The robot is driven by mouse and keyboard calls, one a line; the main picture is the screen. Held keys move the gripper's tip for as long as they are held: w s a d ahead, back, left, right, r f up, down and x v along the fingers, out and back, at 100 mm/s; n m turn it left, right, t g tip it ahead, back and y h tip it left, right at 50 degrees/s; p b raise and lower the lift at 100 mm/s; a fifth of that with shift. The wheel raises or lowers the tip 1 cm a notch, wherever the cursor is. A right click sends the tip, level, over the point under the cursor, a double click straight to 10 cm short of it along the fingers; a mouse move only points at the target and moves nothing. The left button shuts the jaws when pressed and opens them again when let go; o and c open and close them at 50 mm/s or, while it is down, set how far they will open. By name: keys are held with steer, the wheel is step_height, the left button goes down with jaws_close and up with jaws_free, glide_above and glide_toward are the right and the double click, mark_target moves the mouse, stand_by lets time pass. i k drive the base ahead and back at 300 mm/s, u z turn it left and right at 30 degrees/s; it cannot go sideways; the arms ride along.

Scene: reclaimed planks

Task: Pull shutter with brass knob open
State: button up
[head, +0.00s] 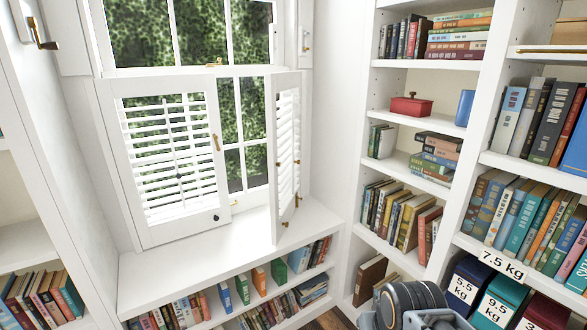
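Two white louvred shutter panels stand in the lower half of the window. The left shutter (166,225) faces me and stands across its side of the window, with a small dark knob (216,217) at its lower right and a brass-coloured fitting (216,141) on its right edge. The right shutter (272,165) is swung out into the room and seen nearly edge-on. A small brass-coloured knob (298,199) shows low on it. Glass and green leaves show in the gap between the panels. My gripper is not in view; part of my arm shows at the bottom right.
A bare white sill (190,265) runs below the shutters, above low bookshelves. Tall bookcases (350,190) stand at right and left. Weight boxes marked 7.5 kg, 5.5 kg, 9.5 kg and 3.5 kg (497,295) sit at the lower right.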

mark_target(282, 202)
steer(key=u, duration=0.1)
steer(key=i, duration=1)
steer(key=u, duration=0.75)
